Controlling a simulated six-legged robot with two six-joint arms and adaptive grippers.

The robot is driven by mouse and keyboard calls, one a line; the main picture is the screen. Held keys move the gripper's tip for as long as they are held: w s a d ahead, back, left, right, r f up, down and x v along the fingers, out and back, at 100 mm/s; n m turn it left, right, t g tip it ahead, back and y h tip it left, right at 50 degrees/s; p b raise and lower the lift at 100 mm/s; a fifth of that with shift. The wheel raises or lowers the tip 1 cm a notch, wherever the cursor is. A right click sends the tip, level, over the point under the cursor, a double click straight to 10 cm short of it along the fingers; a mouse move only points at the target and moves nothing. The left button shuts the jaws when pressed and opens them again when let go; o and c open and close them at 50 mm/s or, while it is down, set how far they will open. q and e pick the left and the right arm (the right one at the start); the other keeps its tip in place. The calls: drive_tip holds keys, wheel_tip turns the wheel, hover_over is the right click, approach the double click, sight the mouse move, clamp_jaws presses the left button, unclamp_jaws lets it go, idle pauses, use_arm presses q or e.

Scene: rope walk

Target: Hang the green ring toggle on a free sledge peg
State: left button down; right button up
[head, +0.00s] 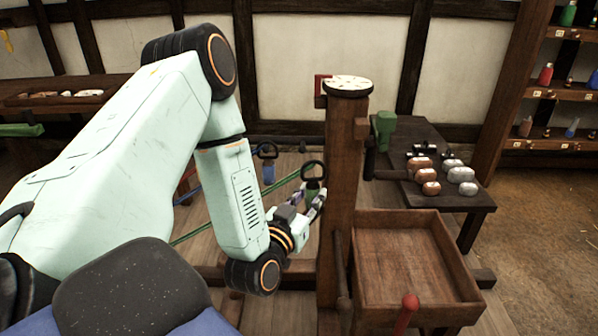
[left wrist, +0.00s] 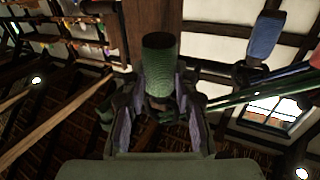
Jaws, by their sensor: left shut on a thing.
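My left gripper (head: 315,204) is shut on the green ring toggle (head: 313,186), just left of the upright wooden post (head: 342,200). The toggle has a green body, with its black ring upward. In the left wrist view the green body (left wrist: 159,58) stands between my two fingers (left wrist: 160,95); its ring is hidden there. A blue ring toggle (head: 268,172) is farther left with its black ring up; a blue body also shows in the left wrist view (left wrist: 265,36). I cannot clearly make out a free sledge peg. My right gripper is not in view.
A shallow wooden tray (head: 462,262) is right of the post, with a red knob (head: 409,303) at its front. A dark table (head: 475,209) behind holds several copper and silver pieces. Green and blue ropes (head: 285,182) run behind my gripper.

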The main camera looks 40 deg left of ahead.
use_arm(q)
drive_tip(key=w+a+f+n+y+b, duration=0.1)
drive_tip(key=w+a, duration=0.6)
drive_tip(key=a, duration=0.2)
drive_tip(key=shift+f+g+y+b, duration=0.2)
drive_tip(key=shift+g+y+b, duration=0.15)
drive_tip(key=shift+g+y, duration=0.05)
idle(1.1)
drive_tip(key=shift+w, duration=0.15)
idle(0.5)
drive_tip(key=c, duration=1)
unclamp_jaws()
drive_tip(key=shift+o, duration=0.2)
drive_tip(key=v, duration=1.2)
